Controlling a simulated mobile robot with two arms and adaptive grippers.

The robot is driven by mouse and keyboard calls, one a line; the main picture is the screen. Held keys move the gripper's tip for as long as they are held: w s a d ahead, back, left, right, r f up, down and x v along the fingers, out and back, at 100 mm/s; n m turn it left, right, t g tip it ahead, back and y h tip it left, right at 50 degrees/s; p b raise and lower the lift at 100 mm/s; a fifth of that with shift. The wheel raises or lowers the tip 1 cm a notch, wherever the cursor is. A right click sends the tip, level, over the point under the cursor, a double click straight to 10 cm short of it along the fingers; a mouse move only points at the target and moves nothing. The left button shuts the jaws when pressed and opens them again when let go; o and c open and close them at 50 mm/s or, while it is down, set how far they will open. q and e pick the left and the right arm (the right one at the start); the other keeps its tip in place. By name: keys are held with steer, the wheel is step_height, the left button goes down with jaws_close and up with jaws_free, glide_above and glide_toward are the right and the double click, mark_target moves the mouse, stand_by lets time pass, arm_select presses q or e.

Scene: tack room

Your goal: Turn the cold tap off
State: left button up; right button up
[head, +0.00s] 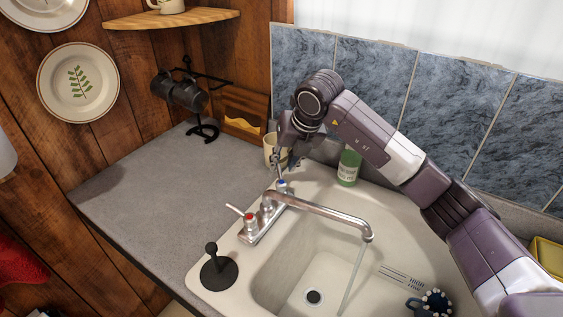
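The cold tap (282,186), with a blue mark, is the far one of two taps on the chrome faucet base at the back left of the sink. The hot tap (250,218), with a red mark, is the near one. A thin stream of water (352,275) falls from the spout (335,219) into the basin. My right gripper (279,167) points down just above and beside the cold tap. Whether it touches the handle, and how its fingers stand, is too small to tell. My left gripper is out of view.
A cream mug (271,150) stands close behind my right gripper, and a green bottle (348,168) stands to its right. A black plunger (217,270) sits on the sink's left rim. The grey counter (165,190) is mostly clear.

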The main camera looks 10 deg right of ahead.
mark_target(280, 170)
steer(key=x, duration=0.3)
steer(key=shift+w+d+f+p, duration=0.1)
steer(key=shift+w+f+p, duration=0.05)
steer(key=shift+w+p, duration=0.15)
steer(key=shift+s, duration=0.2)
steer(key=shift+c, duration=0.8)
steer(key=shift+w, duration=0.1)
jaws_close()
